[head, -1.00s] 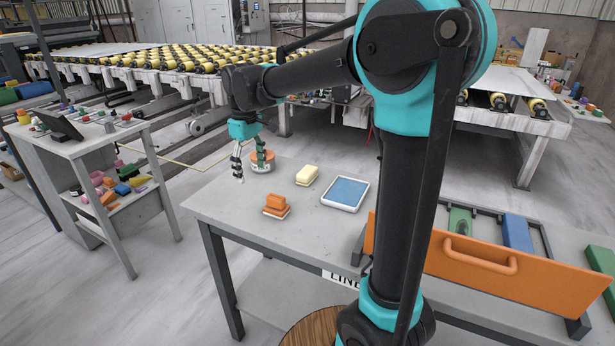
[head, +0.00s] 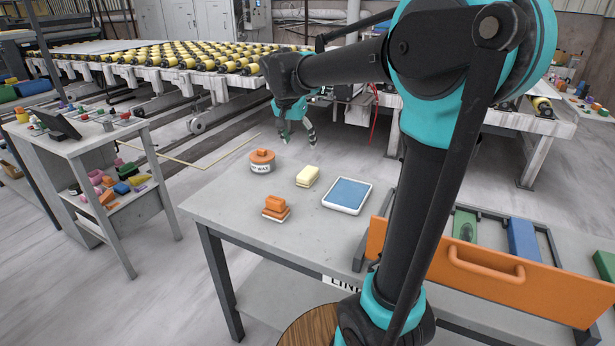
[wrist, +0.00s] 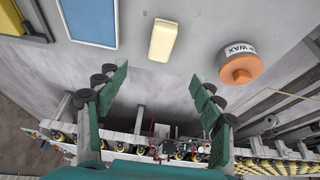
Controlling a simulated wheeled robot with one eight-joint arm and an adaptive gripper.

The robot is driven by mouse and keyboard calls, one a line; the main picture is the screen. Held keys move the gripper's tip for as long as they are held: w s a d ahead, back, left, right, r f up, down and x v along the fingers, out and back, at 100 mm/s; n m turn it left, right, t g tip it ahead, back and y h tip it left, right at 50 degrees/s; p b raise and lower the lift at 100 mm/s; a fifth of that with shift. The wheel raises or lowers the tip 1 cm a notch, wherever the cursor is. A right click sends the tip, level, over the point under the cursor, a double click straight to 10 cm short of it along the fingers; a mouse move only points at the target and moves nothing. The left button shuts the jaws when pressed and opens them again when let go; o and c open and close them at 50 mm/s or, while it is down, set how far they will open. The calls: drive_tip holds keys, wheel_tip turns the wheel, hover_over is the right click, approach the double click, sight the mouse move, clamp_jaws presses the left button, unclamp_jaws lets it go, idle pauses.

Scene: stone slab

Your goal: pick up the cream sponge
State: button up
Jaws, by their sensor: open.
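The cream sponge (head: 307,176) lies on the grey table between the orange-lidded wax tin and the blue-topped tray. In the wrist view the cream sponge (wrist: 163,40) lies beyond the fingertips, between their lines. My gripper (head: 296,142) is open and empty, above the table's far edge and behind the sponge. In the wrist view my gripper (wrist: 160,75) shows its two green fingers spread wide, apart from the sponge.
The wax tin (head: 262,162) stands left of the sponge, and the white tray with a blue top (head: 347,195) lies to its right. An orange block on a pale base (head: 275,208) sits nearer the front. The orange panel with a handle (head: 480,270) stands at the right.

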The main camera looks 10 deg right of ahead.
approach(308, 171)
drive_tip(key=x, duration=0.5)
drive_tip(key=shift+s+f, duration=0.1)
drive_tip(key=shift+s, duration=0.2)
drive_tip(key=shift+x, duration=2.75)
drive_tip(key=shift+w, duration=0.15)
drive_tip(key=shift+c, duration=0.6)
drive_tip(key=c, duration=0.9)
